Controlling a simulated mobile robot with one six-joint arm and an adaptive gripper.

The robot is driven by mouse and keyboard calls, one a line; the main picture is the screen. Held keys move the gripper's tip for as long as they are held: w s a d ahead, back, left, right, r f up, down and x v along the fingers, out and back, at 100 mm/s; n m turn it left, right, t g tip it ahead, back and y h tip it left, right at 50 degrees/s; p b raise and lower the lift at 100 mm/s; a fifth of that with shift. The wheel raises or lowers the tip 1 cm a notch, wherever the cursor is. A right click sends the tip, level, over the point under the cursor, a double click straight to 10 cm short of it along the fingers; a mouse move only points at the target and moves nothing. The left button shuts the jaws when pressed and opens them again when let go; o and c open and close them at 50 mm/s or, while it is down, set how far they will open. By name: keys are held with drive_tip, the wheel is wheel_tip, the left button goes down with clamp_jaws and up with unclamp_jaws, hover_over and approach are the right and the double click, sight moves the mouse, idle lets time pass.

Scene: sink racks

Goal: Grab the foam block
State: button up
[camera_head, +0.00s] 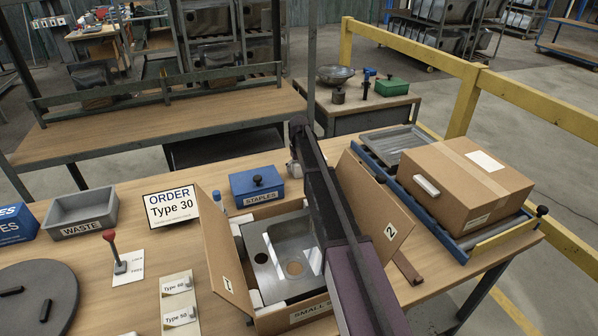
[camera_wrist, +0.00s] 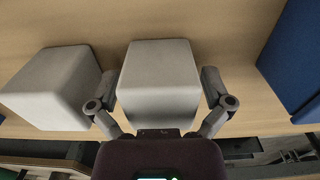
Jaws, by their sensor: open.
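A pale grey-white foam block (camera_wrist: 160,62) with rounded edges sits in the middle of the wrist view on a wooden surface. My gripper (camera_wrist: 160,78) is open, with one finger on each side of this block. Gaps to the block look small, and I cannot tell whether either finger touches it. A second similar block (camera_wrist: 52,88) lies to the left, beyond the left finger. In the head view my arm covers much of the area around the gripper, and a small pale shape shows at the arm's left edge.
An open cardboard box (camera_head: 232,285) with a metal sink (camera_head: 270,262) stands under my arm. A blue staples box (camera_head: 257,187) is behind it. A closed carton (camera_head: 455,180) is on the right. A blue surface (camera_wrist: 296,62) is right of my gripper.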

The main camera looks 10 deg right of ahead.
idle(0.5)
drive_tip(key=c, duration=0.8)
drive_tip(key=shift+o, duration=0.2)
drive_tip(key=shift+r, duration=0.15)
wheel_tip(320, 180, up, 10)
drive_tip(key=p, duration=1)
